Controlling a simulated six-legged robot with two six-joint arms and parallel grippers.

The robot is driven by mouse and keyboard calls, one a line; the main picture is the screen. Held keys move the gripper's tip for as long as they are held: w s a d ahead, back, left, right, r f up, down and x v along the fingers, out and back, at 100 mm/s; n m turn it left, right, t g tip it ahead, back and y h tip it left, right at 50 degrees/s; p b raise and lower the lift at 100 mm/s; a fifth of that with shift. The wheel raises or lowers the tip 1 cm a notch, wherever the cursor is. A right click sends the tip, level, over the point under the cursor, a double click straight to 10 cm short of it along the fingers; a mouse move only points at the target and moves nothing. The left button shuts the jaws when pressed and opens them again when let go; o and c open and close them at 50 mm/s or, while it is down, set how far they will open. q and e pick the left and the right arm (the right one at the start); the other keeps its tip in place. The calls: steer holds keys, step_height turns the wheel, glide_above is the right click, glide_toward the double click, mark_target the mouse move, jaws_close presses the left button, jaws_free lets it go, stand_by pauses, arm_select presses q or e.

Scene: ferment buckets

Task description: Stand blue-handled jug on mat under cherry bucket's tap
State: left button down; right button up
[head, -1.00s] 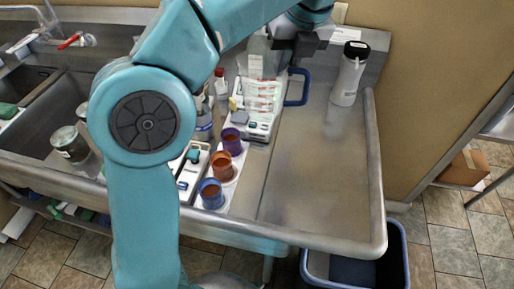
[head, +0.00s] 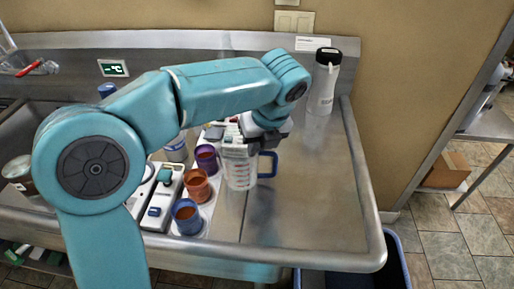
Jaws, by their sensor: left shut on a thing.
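The clear jug (head: 239,174) with red markings and a blue handle (head: 268,165) is upright in the middle of the head view, just right of the colored cups. My left gripper (head: 258,143) reaches it from above and is shut on it near its top; the exact contact is partly hidden by the gripper. I cannot tell whether the jug's base touches the steel counter. I cannot make out the cherry bucket, its tap or the mat in this view. My right gripper is not in view.
Purple (head: 207,158), orange (head: 197,186) and blue (head: 186,216) cups stand left of the jug, beside a white device (head: 162,200). A white bottle (head: 323,82) stands at the back right. The steel counter (head: 305,200) is clear to the right. A blue bin stands below its front edge.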

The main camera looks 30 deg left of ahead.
arm_select(q)
steer(key=shift+f, duration=0.15)
steer(key=c, duration=1.2)
jaws_free()
